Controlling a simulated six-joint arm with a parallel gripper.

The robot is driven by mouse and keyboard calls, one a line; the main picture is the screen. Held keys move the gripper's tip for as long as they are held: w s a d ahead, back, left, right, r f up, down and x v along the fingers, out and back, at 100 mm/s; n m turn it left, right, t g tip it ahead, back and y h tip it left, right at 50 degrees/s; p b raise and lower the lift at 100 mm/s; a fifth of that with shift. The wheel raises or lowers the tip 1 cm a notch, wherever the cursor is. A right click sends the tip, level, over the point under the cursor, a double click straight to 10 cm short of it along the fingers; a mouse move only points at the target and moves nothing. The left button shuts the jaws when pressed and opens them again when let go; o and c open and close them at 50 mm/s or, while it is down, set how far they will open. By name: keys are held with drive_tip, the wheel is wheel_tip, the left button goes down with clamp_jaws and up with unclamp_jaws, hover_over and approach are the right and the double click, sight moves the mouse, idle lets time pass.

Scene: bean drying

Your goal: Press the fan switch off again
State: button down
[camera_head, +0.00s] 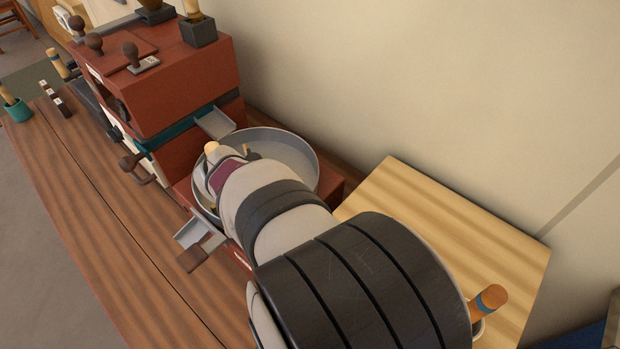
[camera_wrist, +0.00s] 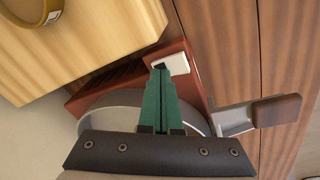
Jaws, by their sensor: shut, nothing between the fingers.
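In the wrist view a white switch plate (camera_wrist: 178,62) with a small dark rocker (camera_wrist: 161,66) is fixed on the red-brown base (camera_wrist: 108,88) of the machine. My gripper (camera_wrist: 160,74) has its two green fingers shut together with nothing between them. Its fingertips are right at the dark rocker and overlap the plate's edge in this view. I cannot tell whether they touch it, nor which way the rocker is set. In the head view my arm hides the switch and the fingers.
A round metal pan (camera_head: 311,160) sits on the base beside the red machine (camera_head: 170,95). A metal chute with a wooden handle (camera_wrist: 277,110) juts out at the right of the wrist view. A pale wooden surface (camera_head: 450,215) lies right of the pan, against the wall.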

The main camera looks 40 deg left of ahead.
drive_tip(key=shift+s+r, duration=0.2)
drive_tip(key=shift+r, duration=1.05)
drive_tip(key=shift+s+r, duration=0.15)
drive_tip(key=shift+r, duration=1.05)
drive_tip(key=w+d+r+m, duration=0.1)
drive_tip(key=w+d+m, duration=0.1)
drive_tip(key=d, duration=0.3)
drive_tip(key=w+d+r+m, duration=0.1)
drive_tip(key=w+d+m, duration=0.1)
drive_tip(key=d, duration=0.3)
drive_tip(key=w+d+r+m+g, duration=0.1)
drive_tip(key=w+d+r+m, duration=0.1)
drive_tip(key=d, duration=0.3)
drive_tip(key=shift+w+d, duration=0.4)
drive_tip(key=shift+w, duration=0.05)
drive_tip(key=s+d+m, duration=0.3)
drive_tip(key=d+m, duration=0.1)
drive_tip(key=d, duration=0.2)
drive_tip(key=s+d+m+y, duration=0.1)
drive_tip(key=s+d+m, duration=0.2)
drive_tip(key=d, duration=0.3)
drive_tip(key=s+d+m+g, duration=0.1)
drive_tip(key=s+d+m, duration=0.2)
drive_tip(key=d, duration=0.4)
drive_tip(key=shift+s+f+m+y, duration=0.3)
drive_tip(key=shift+m+y, duration=0.1)
drive_tip(key=shift+m, duration=0.4)
